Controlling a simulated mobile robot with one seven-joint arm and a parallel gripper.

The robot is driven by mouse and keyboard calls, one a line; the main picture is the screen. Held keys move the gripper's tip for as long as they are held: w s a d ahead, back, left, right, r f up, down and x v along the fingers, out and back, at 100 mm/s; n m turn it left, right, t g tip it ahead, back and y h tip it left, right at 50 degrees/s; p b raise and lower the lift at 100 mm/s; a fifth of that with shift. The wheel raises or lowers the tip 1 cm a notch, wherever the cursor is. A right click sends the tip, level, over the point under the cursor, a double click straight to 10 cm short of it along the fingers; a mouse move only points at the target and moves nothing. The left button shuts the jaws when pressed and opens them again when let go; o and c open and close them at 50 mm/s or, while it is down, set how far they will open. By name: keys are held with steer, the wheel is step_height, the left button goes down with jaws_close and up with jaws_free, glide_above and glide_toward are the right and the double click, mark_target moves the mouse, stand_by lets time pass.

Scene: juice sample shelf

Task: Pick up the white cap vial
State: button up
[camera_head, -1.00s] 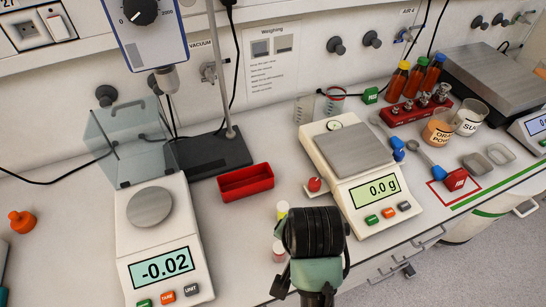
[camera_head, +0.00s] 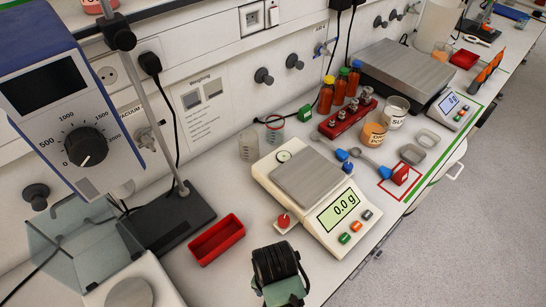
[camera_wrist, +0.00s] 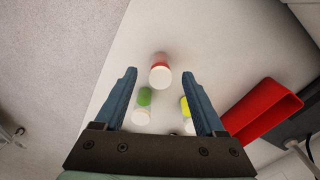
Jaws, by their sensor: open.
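Three small vials show in the wrist view, each with a white end. A red-and-white vial (camera_wrist: 160,72) is in the middle, its white round end facing me. A green-and-white vial (camera_wrist: 143,105) is nearer, by the left finger, and a yellow-and-white vial (camera_wrist: 186,112) is partly hidden by the right finger. The red-and-white vial lies in line with the gap between the fingertips; its distance below them is unclear. My gripper (camera_wrist: 159,76) is open and empty. In the head view its wrist (camera_head: 276,275) covers the vials, and its fingers are hidden.
A red tray (camera_head: 216,240) lies left of my gripper, and a scale (camera_head: 325,205) stands to the right. A stirrer stand (camera_head: 165,220) is at the left. The bench edge runs close by.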

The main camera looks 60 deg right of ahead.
steer(key=shift+s+f, duration=0.1)
steer(key=shift+f, duration=0.4)
steer(key=shift+d+f+p, duration=0.1)
steer(key=shift+f+p, duration=0.55)
steer(key=shift+f, duration=1.5)
jaws_close()
